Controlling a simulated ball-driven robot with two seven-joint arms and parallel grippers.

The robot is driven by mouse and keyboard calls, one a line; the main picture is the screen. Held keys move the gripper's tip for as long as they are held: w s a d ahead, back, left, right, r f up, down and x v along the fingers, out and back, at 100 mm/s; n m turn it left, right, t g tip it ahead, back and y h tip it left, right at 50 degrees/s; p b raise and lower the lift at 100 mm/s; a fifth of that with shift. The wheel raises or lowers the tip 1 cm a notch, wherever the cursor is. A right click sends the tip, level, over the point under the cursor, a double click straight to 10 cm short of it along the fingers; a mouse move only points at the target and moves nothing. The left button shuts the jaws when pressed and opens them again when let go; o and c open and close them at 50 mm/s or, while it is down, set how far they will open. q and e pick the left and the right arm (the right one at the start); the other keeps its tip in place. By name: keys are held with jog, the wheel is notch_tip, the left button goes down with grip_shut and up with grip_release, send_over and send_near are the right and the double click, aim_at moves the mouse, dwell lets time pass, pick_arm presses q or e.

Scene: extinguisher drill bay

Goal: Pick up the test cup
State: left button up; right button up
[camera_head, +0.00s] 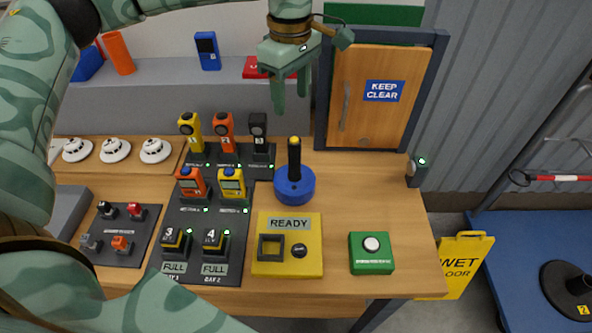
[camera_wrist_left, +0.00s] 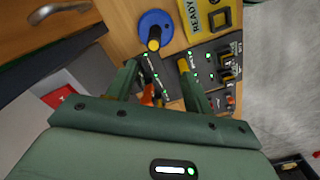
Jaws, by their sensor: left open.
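What looks like the test cup (camera_head: 294,188) is a round blue piece with an upright black handle and a yellow tip. It stands on the wooden bench, right of the handheld meters. In the left wrist view the cup (camera_wrist_left: 157,22) shows at the top, with its yellow tip just beyond the fingertips. My left gripper (camera_head: 290,98) is open and empty. It hangs above the bench, higher than the handle in the head view, fingers pointing down. Its two fingers also show in the left wrist view (camera_wrist_left: 158,66), apart, with nothing gripped. My right gripper is not visible.
Several meters stand in a dark rack (camera_head: 205,232) left of the cup. A yellow READY box (camera_head: 310,262) and a green button box (camera_head: 371,266) sit in front. A wooden cabinet door (camera_head: 366,118) stands behind. Bare bench lies right of the cup.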

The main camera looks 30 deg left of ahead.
aim_at(293, 140)
pick_arm(q)
jog(key=f, duration=0.4)
jog(key=f+b, duration=0.1)
jog(key=f, duration=0.3)
jog(key=w+f+b, duration=0.1)
jog(key=f, duration=0.3)
jog(key=shift+a, duration=0.2)
jog(key=f, duration=0.2)
jog(key=f+b, duration=0.1)
jog(key=f, duration=0.2)
jog(key=shift+w+d+f, duration=0.1)
jog(key=shift+w+f, duration=0.1)
jog(key=shift+r, duration=0.1)
jog(key=shift+c, duration=0.9)
grip_shut()
